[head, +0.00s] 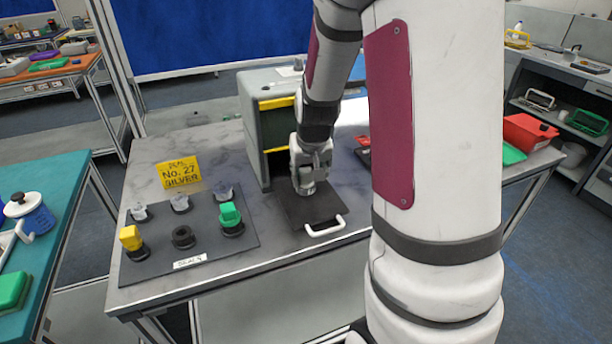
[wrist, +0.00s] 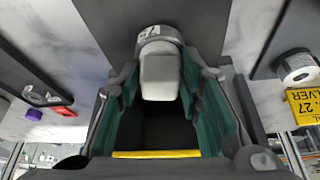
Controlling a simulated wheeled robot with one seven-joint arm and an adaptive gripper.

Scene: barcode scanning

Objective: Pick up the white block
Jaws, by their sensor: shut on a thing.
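The white block (wrist: 161,75) stands between my fingers in the wrist view, at a round dark holder with a white label (wrist: 158,33). I cannot tell whether the block still sits in that holder or is lifted clear of it. My gripper (wrist: 160,88) is shut on the block, its green inner finger sides showing to the left and right. In the head view my gripper (head: 308,186) points down over a dark drawer-like panel (head: 316,209) with a white handle (head: 325,226). There the block is mostly hidden by my gripper.
A grey cabinet (head: 257,81) with yellow edges stands behind my gripper. At left, a dark mat (head: 212,246) holds a yellow block (head: 131,238), a green block (head: 230,215) and several round holders. A red bin (head: 528,133) is at right.

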